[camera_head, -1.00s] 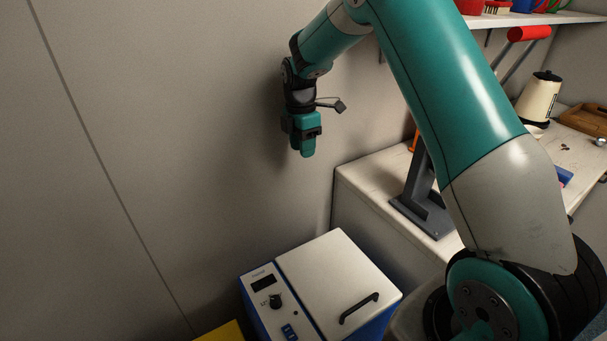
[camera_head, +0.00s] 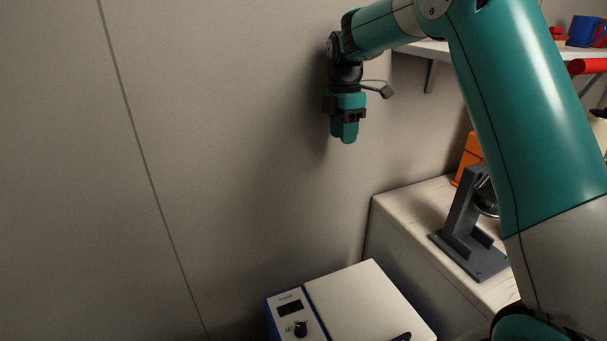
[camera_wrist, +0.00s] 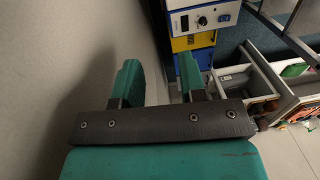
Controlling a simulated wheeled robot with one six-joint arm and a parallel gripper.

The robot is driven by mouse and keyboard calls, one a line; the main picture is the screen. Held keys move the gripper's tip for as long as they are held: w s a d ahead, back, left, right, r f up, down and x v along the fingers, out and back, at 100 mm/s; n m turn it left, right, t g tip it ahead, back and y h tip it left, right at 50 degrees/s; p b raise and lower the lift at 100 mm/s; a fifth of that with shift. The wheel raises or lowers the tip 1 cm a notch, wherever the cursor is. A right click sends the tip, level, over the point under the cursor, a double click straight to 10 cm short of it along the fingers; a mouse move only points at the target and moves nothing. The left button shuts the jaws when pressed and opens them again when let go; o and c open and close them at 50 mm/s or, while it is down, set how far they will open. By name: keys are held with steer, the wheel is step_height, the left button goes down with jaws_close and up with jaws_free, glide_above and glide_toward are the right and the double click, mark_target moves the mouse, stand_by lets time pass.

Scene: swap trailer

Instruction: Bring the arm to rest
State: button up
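My gripper (camera_head: 345,135) hangs pointing down in front of the grey wall, above and to the left of the counter, touching nothing. In the wrist view my gripper (camera_wrist: 158,85) shows its two teal fingers spread apart with nothing between them.
The white-topped box (camera_head: 365,305) with a dial stands below my gripper. A counter (camera_head: 415,215) to the right bears a dark grey stand (camera_head: 465,230) and an orange object (camera_head: 467,155). A shelf (camera_head: 435,48) hangs on the wall. The wall area at left is clear.

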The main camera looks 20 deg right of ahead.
steer(key=s+a+r+m+t+y, duration=0.1)
steer(key=s+a+r+m, duration=0.3)
steer(key=s+a, duration=0.85)
steer(key=s+a+f+m+y, duration=0.1)
steer(key=s+a+m, duration=0.2)
steer(key=s, duration=0.7)
steer(key=s+a+f+m+y, duration=0.1)
steer(key=s+a, duration=0.4)
steer(key=s, duration=0.6)
steer(key=m+y, duration=0.1)
steer(key=m, duration=0.1)
steer(key=shift+s+m, duration=0.3)
steer(key=shift+m, duration=0.1)
